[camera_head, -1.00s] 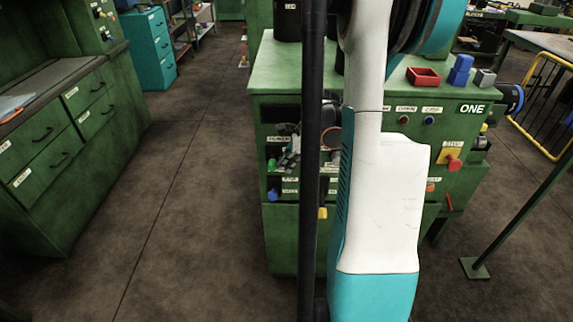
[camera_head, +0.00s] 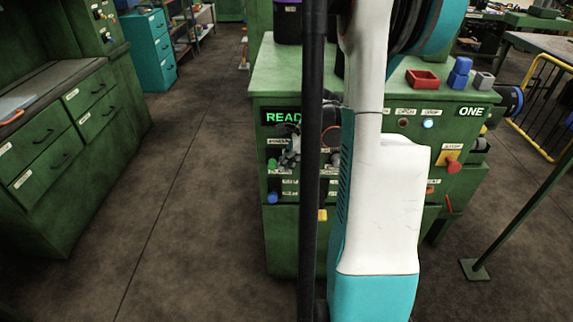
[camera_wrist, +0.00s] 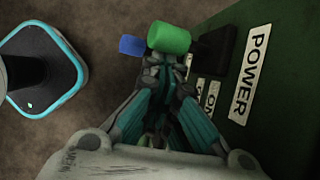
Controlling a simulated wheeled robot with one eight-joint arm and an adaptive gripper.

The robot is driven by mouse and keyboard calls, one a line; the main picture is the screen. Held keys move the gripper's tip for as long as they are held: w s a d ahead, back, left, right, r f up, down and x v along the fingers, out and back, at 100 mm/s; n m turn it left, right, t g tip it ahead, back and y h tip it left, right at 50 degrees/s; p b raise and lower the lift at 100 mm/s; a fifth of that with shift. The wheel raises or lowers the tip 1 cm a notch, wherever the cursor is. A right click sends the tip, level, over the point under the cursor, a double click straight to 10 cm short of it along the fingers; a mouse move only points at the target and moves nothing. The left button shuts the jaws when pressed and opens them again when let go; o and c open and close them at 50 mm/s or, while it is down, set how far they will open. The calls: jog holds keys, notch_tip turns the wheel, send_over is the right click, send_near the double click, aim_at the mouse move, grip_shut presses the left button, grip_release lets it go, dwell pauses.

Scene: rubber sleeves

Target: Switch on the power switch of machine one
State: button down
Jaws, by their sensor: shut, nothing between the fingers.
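Machine one (camera_head: 480,180) is a green cabinet labelled ONE, standing ahead of me. Its display (camera_head: 282,116) is lit with green letters starting READ; the rest is hidden behind my arm. In the wrist view, a black switch block (camera_wrist: 218,48) sits beside the POWER label (camera_wrist: 250,75), with an ON label below it. My gripper (camera_wrist: 166,62) is shut and empty, its tips close to the block and just below a green knob (camera_wrist: 170,37). Whether they touch is unclear. In the head view, my gripper (camera_head: 289,152) is at the panel's left part, partly hidden.
A blue knob (camera_wrist: 131,45) lies beyond the green one. A yellow plate with a red knob (camera_head: 453,166) is on the cabinet's right front. Drawers (camera_head: 65,130) are at left; the floor between is clear.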

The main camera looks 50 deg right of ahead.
jog(key=shift+r, duration=0.2)
jog(key=shift+r+p, duration=0.55)
jog(key=shift+r, duration=0.1)
jog(key=v, duration=1.2)
jog(key=shift+d, duration=0.1)
dwell(0.4)
